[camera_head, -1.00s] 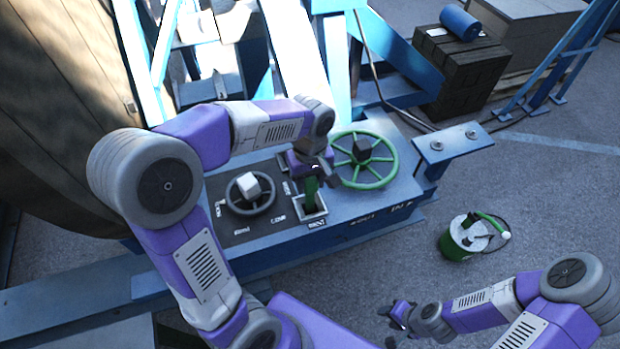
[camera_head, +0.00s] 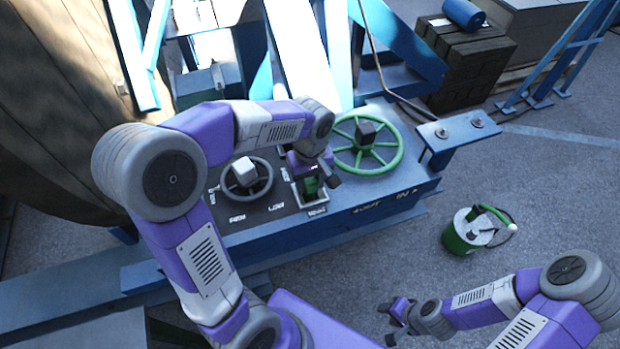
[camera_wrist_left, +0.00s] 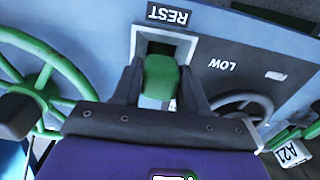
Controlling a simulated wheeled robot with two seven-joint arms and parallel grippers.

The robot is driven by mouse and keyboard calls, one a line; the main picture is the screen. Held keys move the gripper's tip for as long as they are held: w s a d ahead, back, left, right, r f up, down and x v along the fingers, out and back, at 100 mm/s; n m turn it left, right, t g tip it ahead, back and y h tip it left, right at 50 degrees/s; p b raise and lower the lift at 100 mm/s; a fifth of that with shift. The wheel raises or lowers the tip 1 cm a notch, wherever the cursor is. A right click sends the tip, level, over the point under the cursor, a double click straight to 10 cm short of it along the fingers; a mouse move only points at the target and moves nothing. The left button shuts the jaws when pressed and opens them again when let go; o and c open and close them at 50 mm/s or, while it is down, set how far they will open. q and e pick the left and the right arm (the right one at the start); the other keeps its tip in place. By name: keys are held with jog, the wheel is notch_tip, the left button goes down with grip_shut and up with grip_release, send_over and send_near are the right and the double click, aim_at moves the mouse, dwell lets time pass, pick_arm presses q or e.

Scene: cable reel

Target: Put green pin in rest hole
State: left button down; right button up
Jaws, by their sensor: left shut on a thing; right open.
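My left gripper (camera_head: 314,174) is shut on the green pin (camera_head: 311,187) at the control panel's pale square-framed hole (camera_head: 317,203). In the left wrist view, the two fingers (camera_wrist_left: 163,90) grip the green pin (camera_wrist_left: 160,78) from both sides. The pin's far end lies over or in the opening of the square frame (camera_wrist_left: 191,46), just below the label REST (camera_wrist_left: 168,15). How deep the pin sits is hidden by the gripper. My right gripper (camera_head: 396,311) is open and empty, over the floor at the lower right.
A green handwheel (camera_head: 394,150) is just right of my left gripper, and a smaller dark handwheel (camera_head: 232,187) is to its left. A green-and-white bucket (camera_head: 462,238) stands on open floor at right. Dark crates (camera_head: 468,65) stand behind.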

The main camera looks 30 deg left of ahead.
pick_arm(q)
jog(key=shift+f, duration=0.35)
dwell(0.3)
jog(key=c, duration=0.5)
grip_release()
notch_tip(320, 180, up, 8)
jog(key=shift+f+p, duration=0.15)
jog(key=shift+p, duration=0.35)
